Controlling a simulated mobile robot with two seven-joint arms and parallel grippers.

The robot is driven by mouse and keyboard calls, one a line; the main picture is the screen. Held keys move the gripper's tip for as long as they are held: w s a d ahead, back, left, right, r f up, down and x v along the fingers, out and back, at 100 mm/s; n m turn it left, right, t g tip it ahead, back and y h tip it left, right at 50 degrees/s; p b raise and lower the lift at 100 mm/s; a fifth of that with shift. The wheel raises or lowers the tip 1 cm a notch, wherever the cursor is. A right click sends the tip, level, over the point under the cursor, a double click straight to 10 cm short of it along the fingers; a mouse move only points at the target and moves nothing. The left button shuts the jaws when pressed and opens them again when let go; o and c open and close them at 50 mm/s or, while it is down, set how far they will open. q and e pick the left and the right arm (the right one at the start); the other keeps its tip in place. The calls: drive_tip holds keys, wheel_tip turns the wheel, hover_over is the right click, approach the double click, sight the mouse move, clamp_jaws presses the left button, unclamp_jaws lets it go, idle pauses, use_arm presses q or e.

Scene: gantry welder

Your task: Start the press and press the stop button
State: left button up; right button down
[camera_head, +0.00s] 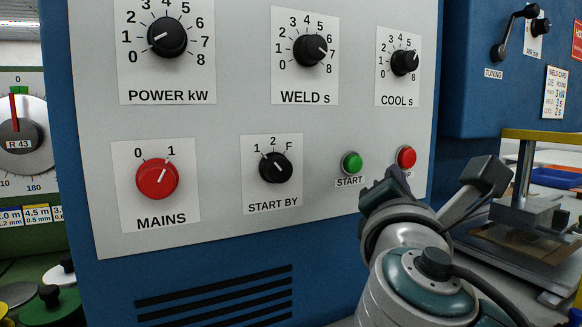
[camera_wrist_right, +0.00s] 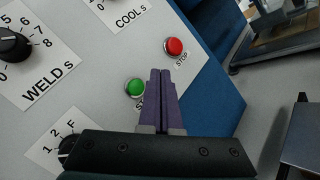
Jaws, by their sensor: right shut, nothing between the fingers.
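The green START button (camera_head: 352,163) and the red stop button (camera_head: 406,157) sit side by side low on the right of the grey control panel (camera_head: 230,125). In the wrist view the START button (camera_wrist_right: 135,87) is just left of my fingertips, and the stop button (camera_wrist_right: 174,46) is above and right of them. My right gripper (camera_head: 380,188) is shut and empty, its purple fingers (camera_wrist_right: 160,80) pointing at the panel below the two buttons. It partly covers the stop label. I cannot tell whether the tips touch the panel. My left gripper is not in view.
The panel also carries a red MAINS knob (camera_head: 157,179), a START BY knob (camera_head: 275,168) and POWER (camera_head: 167,38), WELD (camera_head: 310,50) and COOL (camera_head: 404,63) knobs. A metal fixture with a yellow bar (camera_head: 545,136) stands at the right. A dial (camera_head: 22,135) is at the left.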

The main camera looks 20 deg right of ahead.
sight(408, 158)
drive_tip(key=s+d+m+t+b, duration=0.3)
drive_tip(key=s+d+m+b, duration=0.1)
drive_tip(key=d+m+b, duration=0.5)
drive_tip(key=shift+d+m+t+h+b, duration=0.3)
drive_tip(key=shift+d+m+h, duration=0.1)
drive_tip(key=shift+d+m, duration=0.8)
drive_tip(key=shift+w, duration=0.15)
drive_tip(key=w+b, duration=0.4)
drive_tip(key=w, duration=0.4)
drive_tip(key=shift+w+a, duration=0.25)
drive_tip(key=shift+a, duration=0.15)
